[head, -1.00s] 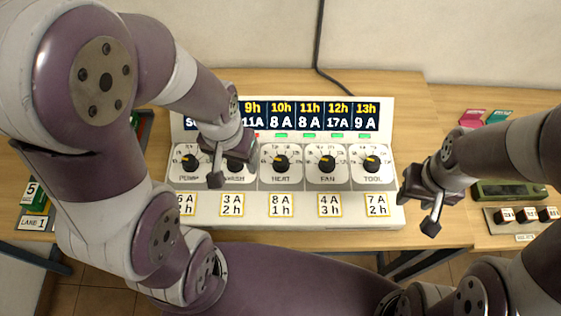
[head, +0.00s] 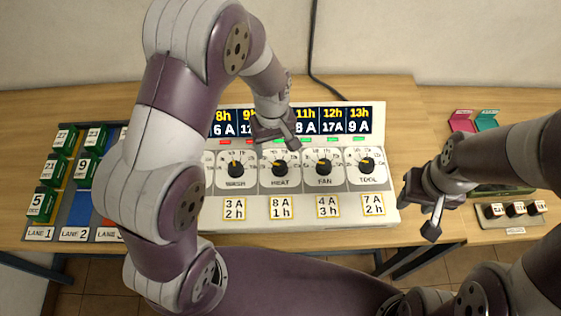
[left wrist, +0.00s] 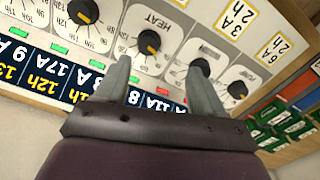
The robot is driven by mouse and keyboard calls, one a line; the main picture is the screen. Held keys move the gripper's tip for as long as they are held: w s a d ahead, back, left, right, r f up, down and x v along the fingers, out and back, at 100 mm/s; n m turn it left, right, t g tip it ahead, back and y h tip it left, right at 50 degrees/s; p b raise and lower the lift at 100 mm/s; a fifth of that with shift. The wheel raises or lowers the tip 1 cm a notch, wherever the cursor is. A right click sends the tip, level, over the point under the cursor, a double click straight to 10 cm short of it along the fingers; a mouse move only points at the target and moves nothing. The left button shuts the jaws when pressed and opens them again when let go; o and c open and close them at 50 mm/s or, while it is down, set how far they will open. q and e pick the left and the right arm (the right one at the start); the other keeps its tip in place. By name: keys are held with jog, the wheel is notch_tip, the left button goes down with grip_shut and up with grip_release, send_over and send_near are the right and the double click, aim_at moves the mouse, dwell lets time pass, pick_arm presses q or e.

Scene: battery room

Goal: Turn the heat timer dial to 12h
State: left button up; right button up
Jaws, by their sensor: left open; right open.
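The heat dial (head: 279,168) is a black knob with a yellow pointer on a white control panel (head: 300,208), above a card reading 8 A, 1 h. My left gripper (head: 277,141) is open, just above and behind the heat dial, partly covering the display. In the left wrist view the heat dial (left wrist: 149,42) shows between the open fingers (left wrist: 162,56), nearer one of them, with nothing held. My right gripper (head: 417,214) is open and empty at the panel's right end.
Neighbouring dials are wash (head: 235,168), fan (head: 323,167) and tool (head: 367,166). An hour display (head: 332,121) runs along the panel's top. Battery lanes (head: 73,234) lie left. Pink and teal items (head: 462,122) and a small knob box (head: 515,210) lie right.

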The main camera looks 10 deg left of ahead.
aim_at(279, 165)
pick_arm(q)
jog(key=f+n+p, duration=0.1)
jog(key=f, duration=0.2)
jog(key=w+f+n+p, duration=0.1)
jog(key=f+n, duration=0.1)
jog(key=f, duration=0.2)
jog(key=w+f+n, duration=0.1)
jog(key=f, duration=0.2)
jog(key=shift+w+d+f+n+t+p, duration=0.15)
jog(key=shift+d+f+n+t+p, duration=0.15)
jog(key=shift+d+f+n+p, duration=0.1)
jog(key=shift+f, duration=0.6)
pick_arm(e)
jog(key=shift+s+r, duration=0.15)
jog(key=shift+r, duration=0.6)
jog(key=shift+s+r, duration=0.15)
jog(key=shift+r, duration=0.6)
pick_arm(q)
jog(key=c, duration=1.1)
